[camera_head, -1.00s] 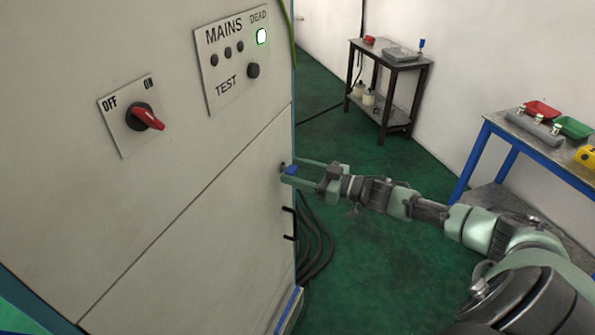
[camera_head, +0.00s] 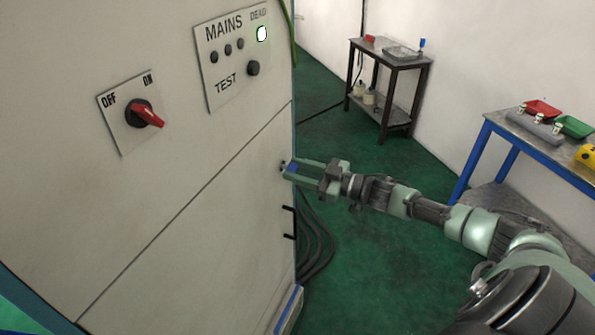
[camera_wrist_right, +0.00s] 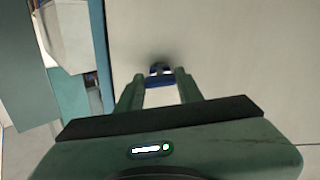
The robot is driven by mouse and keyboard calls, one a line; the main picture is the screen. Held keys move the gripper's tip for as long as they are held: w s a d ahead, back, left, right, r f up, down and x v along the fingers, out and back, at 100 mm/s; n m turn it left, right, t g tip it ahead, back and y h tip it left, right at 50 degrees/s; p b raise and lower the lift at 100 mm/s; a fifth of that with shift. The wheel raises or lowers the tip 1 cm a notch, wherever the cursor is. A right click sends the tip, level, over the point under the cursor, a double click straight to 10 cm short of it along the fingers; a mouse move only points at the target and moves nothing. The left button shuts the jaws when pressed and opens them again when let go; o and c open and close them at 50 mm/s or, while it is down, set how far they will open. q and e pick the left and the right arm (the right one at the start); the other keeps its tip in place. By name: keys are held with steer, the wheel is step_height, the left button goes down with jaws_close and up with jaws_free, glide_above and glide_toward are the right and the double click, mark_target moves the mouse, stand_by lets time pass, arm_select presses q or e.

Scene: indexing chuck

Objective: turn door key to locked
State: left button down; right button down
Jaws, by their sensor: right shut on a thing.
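The blue key (camera_head: 292,169) sits at the right edge of the cabinet's front face, by a small dark lock. My right gripper (camera_head: 290,170) reaches in from the right, its fingertips at the cabinet face, shut on the key. In the right wrist view the blue key (camera_wrist_right: 157,82) lies between the two green fingers, just in front of the dark round lock (camera_wrist_right: 160,68). The fingers hide part of the key, and its turn angle is hard to read. My left gripper is not in view.
The cabinet front has a red OFF/ON switch (camera_head: 147,115) and a MAINS TEST panel (camera_head: 232,60) with a lit DEAD lamp. A black handle (camera_head: 289,222) is below the key. A dark side table (camera_head: 390,60) and a blue-legged bench (camera_head: 515,140) stand at the right.

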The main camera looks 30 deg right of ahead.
steer(key=shift+f+n+b, duration=0.1)
steer(key=shift+n+b, duration=2.75)
steer(key=shift+n, duration=4.95)
steer(key=c, duration=0.9)
jaws_free()
steer(key=shift+b+v, duration=0.4)
steer(key=shift+v, duration=3.55)
steer(key=shift+w, duration=0.1)
